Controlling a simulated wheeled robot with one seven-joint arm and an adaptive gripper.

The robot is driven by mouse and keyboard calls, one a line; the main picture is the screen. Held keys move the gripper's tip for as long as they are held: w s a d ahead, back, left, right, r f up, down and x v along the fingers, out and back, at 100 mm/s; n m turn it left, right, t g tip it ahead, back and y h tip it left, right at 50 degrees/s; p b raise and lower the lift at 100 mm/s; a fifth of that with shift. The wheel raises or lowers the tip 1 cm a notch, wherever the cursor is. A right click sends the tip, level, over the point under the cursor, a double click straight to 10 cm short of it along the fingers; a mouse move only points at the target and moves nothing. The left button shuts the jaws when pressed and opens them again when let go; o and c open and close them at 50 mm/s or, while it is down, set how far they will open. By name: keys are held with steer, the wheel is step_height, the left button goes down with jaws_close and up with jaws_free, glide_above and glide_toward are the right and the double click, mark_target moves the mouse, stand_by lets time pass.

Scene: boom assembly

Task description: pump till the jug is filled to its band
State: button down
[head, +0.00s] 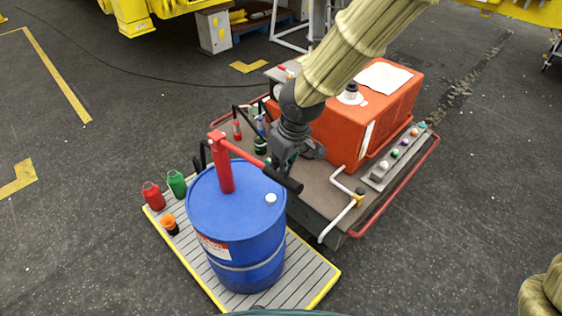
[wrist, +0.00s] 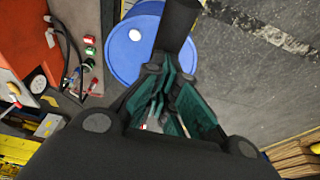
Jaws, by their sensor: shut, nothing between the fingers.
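A red hand pump (head: 224,170) stands upright on top of a blue drum (head: 236,235). Its red lever slopes down to the right and ends in a black grip (head: 289,185). My gripper (head: 279,166) is just above and behind that grip, shut and empty. In the wrist view the dark grip (wrist: 178,28) lies just beyond my teal-lined fingers (wrist: 172,105), and the drum (wrist: 128,60) is behind it. I cannot tell whether they touch. I cannot make out a jug with a band; the far side of the drum is hidden.
A red can (head: 153,197), a green can (head: 177,184) and an orange-topped bottle (head: 170,224) stand left of the drum on a yellow-edged slatted pallet (head: 312,279). Behind is a cart with an orange box (head: 365,110), bent white pipe (head: 338,220) and red rail (head: 400,190).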

steer(key=shift+f, duration=0.65)
step_height(320, 180, up, 12)
steer(key=p, duration=0.9)
steer(key=shift+p, duration=0.4)
stand_by(0.4)
